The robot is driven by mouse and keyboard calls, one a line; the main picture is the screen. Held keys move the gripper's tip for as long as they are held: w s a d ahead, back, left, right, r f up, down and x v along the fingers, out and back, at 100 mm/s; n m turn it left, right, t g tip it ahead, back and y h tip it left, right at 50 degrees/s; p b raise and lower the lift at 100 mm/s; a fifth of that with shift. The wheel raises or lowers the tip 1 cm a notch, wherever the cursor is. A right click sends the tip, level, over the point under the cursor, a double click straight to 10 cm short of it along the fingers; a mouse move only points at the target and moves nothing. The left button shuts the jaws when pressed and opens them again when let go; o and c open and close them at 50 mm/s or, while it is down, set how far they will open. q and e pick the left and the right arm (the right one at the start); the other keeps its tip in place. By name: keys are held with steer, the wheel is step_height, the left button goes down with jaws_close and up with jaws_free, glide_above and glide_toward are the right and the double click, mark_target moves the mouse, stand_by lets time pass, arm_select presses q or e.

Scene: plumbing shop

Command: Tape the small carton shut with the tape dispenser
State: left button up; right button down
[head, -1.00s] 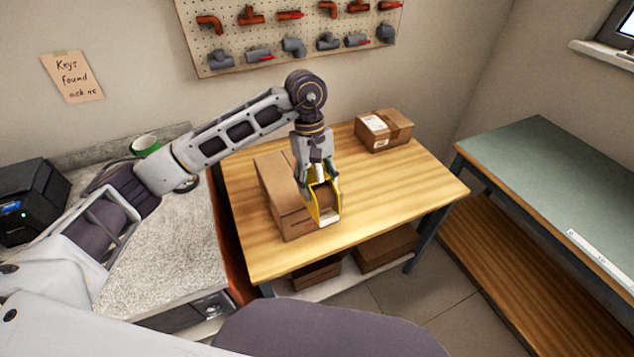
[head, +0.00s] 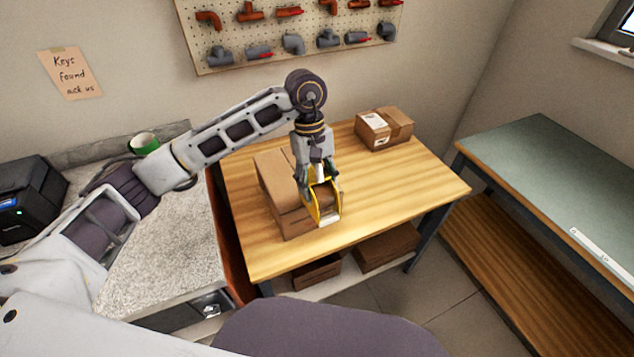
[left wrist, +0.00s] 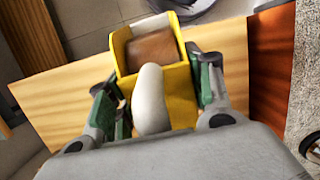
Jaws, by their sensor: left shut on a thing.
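The small carton (head: 272,178) is a brown cardboard box on the wooden table, left of centre in the head view. My left gripper (head: 322,180) is shut on the yellow tape dispenser (head: 328,214) at the carton's right side. The dispenser hides part of the carton, and I cannot tell whether they touch. In the left wrist view the dispenser (left wrist: 187,95) sits between the green-padded fingers, with brown tape and a pale roll showing. My right gripper is not in view.
A labelled, taped carton (head: 384,128) stands at the table's back right. The wooden table (head: 400,190) is clear on its right side. A granite counter (head: 170,255) lies left, and a green-topped bench (head: 550,165) stands right. Boxes (head: 388,247) lie on the shelf below.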

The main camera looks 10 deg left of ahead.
mark_target(310, 169)
arm_select(q)
steer(key=shift+f, duration=0.15)
steer(key=shift+w+a+b, duration=0.1)
steer(key=shift+w+b, duration=0.1)
steer(key=shift+b, duration=0.15)
steer(key=shift+w+a+b, duration=0.8)
steer(key=shift+w+b, duration=0.1)
steer(key=shift+w, duration=0.15)
steer(key=shift+w+a, duration=0.1)
steer(key=shift+w, duration=0.05)
steer(key=shift+w+a+b, duration=0.5)
steer(key=shift+w, duration=0.2)
steer(key=shift+w+a+b, duration=0.45)
steer(key=shift+w+a, duration=0.05)
steer(key=shift+w, duration=0.2)
